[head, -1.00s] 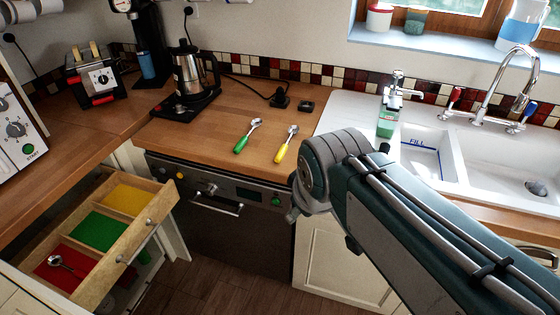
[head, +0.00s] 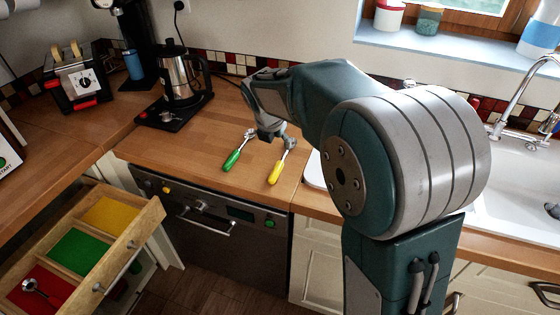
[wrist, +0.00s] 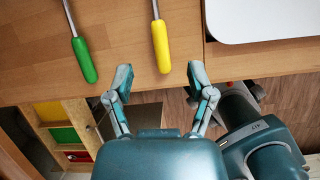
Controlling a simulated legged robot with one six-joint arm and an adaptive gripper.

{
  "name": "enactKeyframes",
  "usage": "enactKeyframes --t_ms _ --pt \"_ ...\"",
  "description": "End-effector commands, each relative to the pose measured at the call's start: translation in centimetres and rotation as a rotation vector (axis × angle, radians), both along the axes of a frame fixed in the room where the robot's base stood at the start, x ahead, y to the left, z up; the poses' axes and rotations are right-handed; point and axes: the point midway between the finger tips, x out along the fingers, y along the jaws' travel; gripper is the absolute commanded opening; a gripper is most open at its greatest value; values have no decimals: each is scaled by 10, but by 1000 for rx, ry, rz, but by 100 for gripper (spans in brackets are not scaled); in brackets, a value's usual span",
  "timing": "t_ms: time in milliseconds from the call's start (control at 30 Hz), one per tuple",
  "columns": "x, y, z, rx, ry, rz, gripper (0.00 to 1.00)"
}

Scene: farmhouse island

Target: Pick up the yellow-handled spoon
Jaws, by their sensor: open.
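The yellow-handled spoon (head: 278,170) lies on the wooden counter, its handle toward the counter's front edge. In the wrist view its yellow handle (wrist: 161,46) is ahead of the gap between my fingers, near the middle. My gripper (wrist: 158,82) is open and empty, with both fingertips apart from the handle. In the head view my gripper (head: 268,135) hangs above the counter, close to the bowl ends of the spoons. The green-handled spoon (head: 232,158) lies to the left of the yellow one; its handle (wrist: 84,60) is left of my left finger in the wrist view.
An open drawer (head: 150,214) with yellow, green and red compartments juts out at lower left; a spoon (head: 30,286) lies in the red one. A kettle (head: 178,75) and toaster (head: 76,78) stand behind left. A white sink (head: 510,205) is at right.

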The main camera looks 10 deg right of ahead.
Motion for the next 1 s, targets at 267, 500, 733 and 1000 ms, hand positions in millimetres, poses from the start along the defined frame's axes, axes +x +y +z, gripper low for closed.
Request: enactKeyframes --t_ms 267,500,733,1000 --pt "17 -1 -23 -50 34 114 70" --pt "28 -8 -57 -49 32 111 70" --pt "32 -12 -71 -49 31 111 70" --pt "43 -19 -108 -48 33 110 70"
